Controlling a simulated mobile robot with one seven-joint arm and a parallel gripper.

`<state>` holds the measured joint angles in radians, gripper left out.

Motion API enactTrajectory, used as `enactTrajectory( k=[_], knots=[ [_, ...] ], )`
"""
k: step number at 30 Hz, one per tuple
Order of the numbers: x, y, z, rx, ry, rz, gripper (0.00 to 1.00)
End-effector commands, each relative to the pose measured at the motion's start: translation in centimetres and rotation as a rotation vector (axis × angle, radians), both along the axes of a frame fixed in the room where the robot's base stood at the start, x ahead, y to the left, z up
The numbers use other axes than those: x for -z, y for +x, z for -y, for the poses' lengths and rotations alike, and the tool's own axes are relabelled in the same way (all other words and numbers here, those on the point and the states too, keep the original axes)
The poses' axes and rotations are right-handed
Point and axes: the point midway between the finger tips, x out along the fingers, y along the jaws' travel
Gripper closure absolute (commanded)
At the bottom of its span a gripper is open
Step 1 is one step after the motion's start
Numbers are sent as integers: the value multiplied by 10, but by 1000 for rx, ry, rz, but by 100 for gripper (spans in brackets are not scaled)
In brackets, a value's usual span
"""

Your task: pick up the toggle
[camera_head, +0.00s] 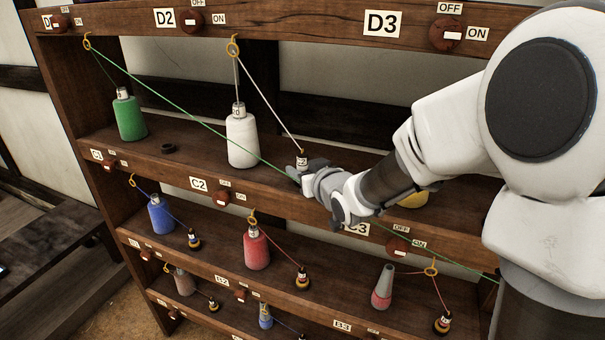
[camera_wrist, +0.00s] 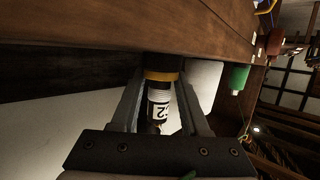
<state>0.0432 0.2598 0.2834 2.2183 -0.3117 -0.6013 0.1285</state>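The toggle is a small dark peg with a yellow band and a white label ending in 2. In the wrist view the toggle (camera_wrist: 160,97) is between the two fingers of my gripper (camera_wrist: 162,90). In the head view the toggle (camera_head: 302,161) is at the end of a white cord, at the shelf's front edge. My gripper (camera_head: 306,170) reaches it from the right, fingers apart on either side. Narrow gaps seem to show beside the toggle; contact is hard to judge.
A green spool (camera_head: 129,117) stands to the left. A taut green cord (camera_head: 190,113) runs down close to my gripper. The shelf board above overhangs this space.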

Motion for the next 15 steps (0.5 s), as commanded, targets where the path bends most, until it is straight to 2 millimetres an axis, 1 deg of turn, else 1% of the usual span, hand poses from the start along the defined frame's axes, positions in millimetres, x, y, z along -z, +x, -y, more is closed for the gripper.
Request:
enactTrajectory(
  k=[1,5,6,15],
  knots=[
    [0,0,0,0,0,0,73],
    [0,0,0,0,0,0,96],
    [0,0,0,0,0,0,100],
    [-1,0,0,0,0,1,100]
  ],
)
